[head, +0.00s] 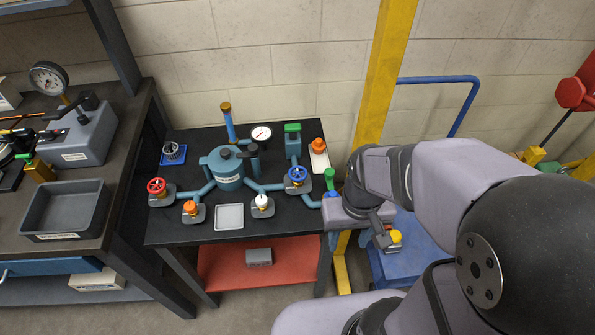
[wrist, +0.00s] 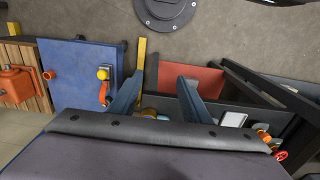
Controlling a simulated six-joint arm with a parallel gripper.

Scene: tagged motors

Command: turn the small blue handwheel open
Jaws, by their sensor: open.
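The blue handwheel (head: 297,174) sits on a grey valve body at the right part of the black bench, joined to teal pipes. My arm comes in from the right in the head view, and its wrist is right of the wheel and apart from it. The fingers cannot be made out clearly there. In the wrist view my gripper (wrist: 160,80) is open, with nothing between its two blue-grey fingers. I cannot make out the blue handwheel in the wrist view.
A red handwheel (head: 157,186), orange knob (head: 190,208), white knob (head: 261,200) and teal tank (head: 226,172) share the bench. A green-handled valve (head: 329,178) and yellow post (head: 376,95) stand near my wrist. A blue cabinet (wrist: 75,65) lies alongside.

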